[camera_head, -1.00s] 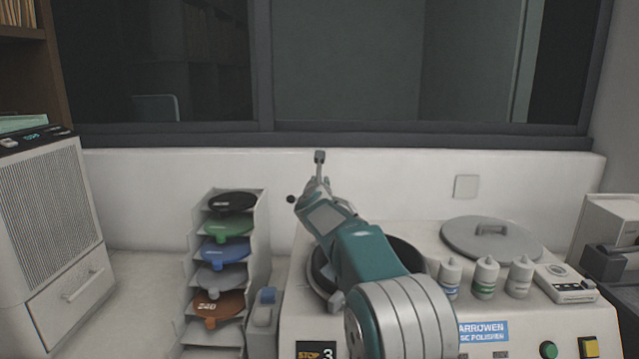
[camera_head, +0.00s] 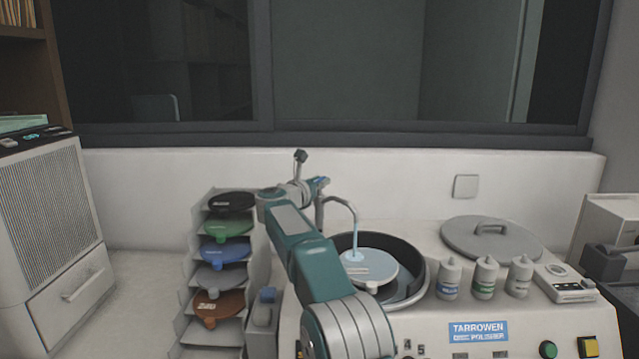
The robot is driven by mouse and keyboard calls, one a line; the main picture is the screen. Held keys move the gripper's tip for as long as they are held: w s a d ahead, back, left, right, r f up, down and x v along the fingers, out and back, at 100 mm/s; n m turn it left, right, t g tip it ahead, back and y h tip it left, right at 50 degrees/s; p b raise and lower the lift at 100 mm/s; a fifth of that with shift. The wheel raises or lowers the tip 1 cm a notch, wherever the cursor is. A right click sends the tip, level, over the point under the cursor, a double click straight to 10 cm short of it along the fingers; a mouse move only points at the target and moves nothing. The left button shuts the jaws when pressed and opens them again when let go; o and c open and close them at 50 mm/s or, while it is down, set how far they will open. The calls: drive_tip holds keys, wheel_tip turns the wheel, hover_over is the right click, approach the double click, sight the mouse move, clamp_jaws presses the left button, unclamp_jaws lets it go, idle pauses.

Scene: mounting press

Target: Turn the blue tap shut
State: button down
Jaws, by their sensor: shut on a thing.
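The blue tap (camera_head: 320,181) shows as a small blue handle at the top of a grey gooseneck spout (camera_head: 345,203), at the back left of the polisher bowl. A pale blue stream of water (camera_head: 355,243) falls from the spout onto the disc (camera_head: 368,270) in the bowl. My gripper (camera_head: 312,186) is at the tap, shut on the blue handle. The fingertips are small and partly hidden by my wrist, so the exact contact is hard to see.
The polisher bowl's dark rim (camera_head: 418,262) is right of my arm. A rack (camera_head: 262,215) of coloured discs stands left. Several white bottles (camera_head: 484,277) and a round grey lid (camera_head: 490,240) sit right on the polisher. The wall (camera_head: 400,180) is close behind.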

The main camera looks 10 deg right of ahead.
drive_tip(key=shift+a+r+m+g+h, duration=0.1)
drive_tip(key=shift+a+m+g+h, duration=0.05)
drive_tip(key=shift+m+g+h, duration=0.6)
idle(0.3)
drive_tip(key=c, duration=0.7)
unclamp_jaws()
drive_tip(key=shift+w+a, duration=0.1)
drive_tip(key=v, duration=1.2)
